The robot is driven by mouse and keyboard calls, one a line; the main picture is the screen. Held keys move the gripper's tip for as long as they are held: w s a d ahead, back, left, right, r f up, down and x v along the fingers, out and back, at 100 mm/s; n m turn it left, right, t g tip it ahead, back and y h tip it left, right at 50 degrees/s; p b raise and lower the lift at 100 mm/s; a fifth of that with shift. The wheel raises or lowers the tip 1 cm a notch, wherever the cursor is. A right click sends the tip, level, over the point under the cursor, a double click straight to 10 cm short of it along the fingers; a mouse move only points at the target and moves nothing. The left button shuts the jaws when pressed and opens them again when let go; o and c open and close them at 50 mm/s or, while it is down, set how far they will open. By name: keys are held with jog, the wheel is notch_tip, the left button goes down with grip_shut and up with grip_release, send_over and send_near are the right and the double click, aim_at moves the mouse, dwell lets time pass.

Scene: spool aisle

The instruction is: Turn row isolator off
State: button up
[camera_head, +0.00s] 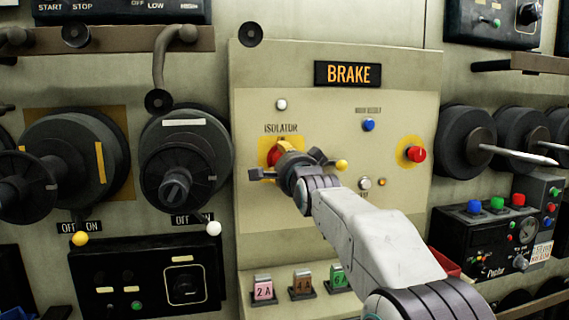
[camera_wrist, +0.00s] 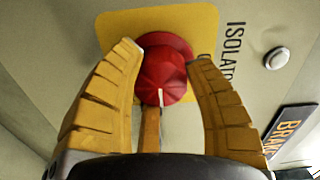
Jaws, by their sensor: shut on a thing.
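The red isolator knob (camera_head: 273,157) sits on a yellow plate below the ISOLATOR label (camera_head: 281,128) on the BRAKE panel. My gripper (camera_head: 278,163) is at the knob and hides most of it in the head view. In the wrist view the red knob (camera_wrist: 162,72) lies between the two yellow fingers of my gripper (camera_wrist: 167,54), one on each side, and they are shut on it. A short white mark (camera_wrist: 160,97) shows on the knob's lower part. A narrow orange-brown strip (camera_wrist: 150,130) shows below it; I cannot tell what it belongs to.
Close around are a white button (camera_head: 281,104), a blue button (camera_head: 369,125), a red button (camera_head: 417,154) and a yellow ball (camera_head: 342,165) right beside my gripper. Large dark spools (camera_head: 184,160) stand out at left. Coloured tags (camera_head: 263,290) stand below.

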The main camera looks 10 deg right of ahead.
jog(key=shift+r, duration=0.3)
jog(key=o, duration=0.8)
jog(key=shift+c, duration=0.2)
jog(key=o, duration=0.4)
jog(key=shift+f, duration=0.25)
jog(key=shift+s, duration=0.1)
jog(key=s, duration=1.2)
jog(key=s+f+n+g+p, duration=0.5)
jog(key=s, duration=0.5)
jog(key=s+f+n+g+p, duration=0.4)
jog(key=s+f+n+p, duration=0.1)
jog(key=s, duration=0.6)
jog(key=s+f+n+g+p, duration=0.5)
jog(key=s+f+n+p, duration=0.1)
jog(key=s, duration=0.5)
jog(key=shift+g+p, duration=0.3)
jog(key=shift+p, duration=0.4)
